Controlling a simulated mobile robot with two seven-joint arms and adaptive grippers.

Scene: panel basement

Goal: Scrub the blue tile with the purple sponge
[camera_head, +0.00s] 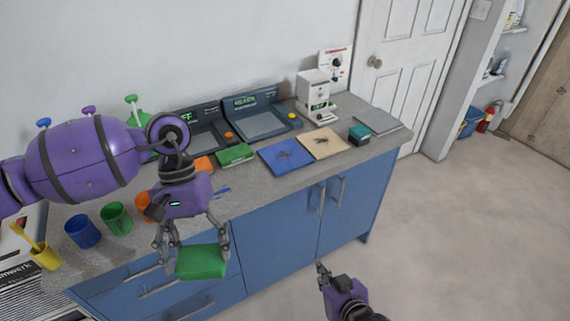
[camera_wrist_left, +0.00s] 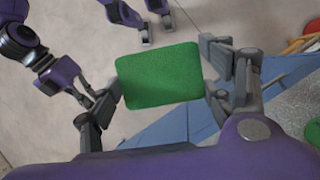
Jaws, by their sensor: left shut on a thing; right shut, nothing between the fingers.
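My left gripper (camera_head: 197,252) is shut on a green sponge-like block (camera_head: 202,263), held in the air in front of the blue cabinet. The block also shows between the fingers in the left wrist view (camera_wrist_left: 160,75). The blue tile (camera_head: 274,164) lies flat on the counter with a dark mark on it, behind and to the right of the left gripper. My right gripper (camera_head: 322,272) is shut and empty, low over the floor in front of the cabinet. I see no purple sponge; the arm hides part of the counter.
A teal box (camera_head: 359,134) stands further right. Blue (camera_head: 83,232) and green (camera_head: 116,218) cups stand at left.

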